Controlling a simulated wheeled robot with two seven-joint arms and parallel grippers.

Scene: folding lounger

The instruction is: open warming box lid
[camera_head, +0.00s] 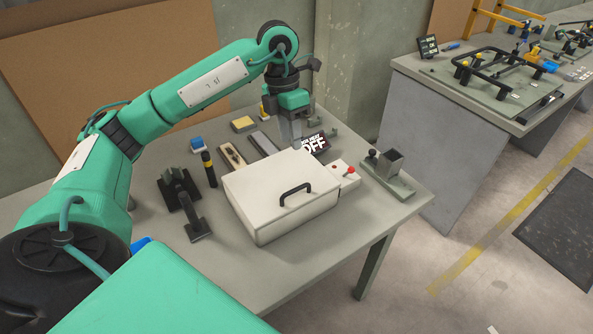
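The white warming box (268,222) stands on the grey table, and its flat lid (270,183) is shut. A dark handle (296,193) sits on the lid near the front right edge. My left gripper (291,140) points down at the back edge of the box, beyond the handle and apart from it. Its fingers are small and partly hidden, so I cannot tell whether they are open or shut. A small black sign reading "OFF" (314,144) stands behind the box. A red knob (350,170) is on a white unit at the box's right side. My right gripper does not show.
A metal fixture with a square tube (389,164) stands right of the box. Black clamp-like stands (178,189) and a dark cylinder (209,169) stand to the left. Blocks and a wood plane (232,156) lie behind.

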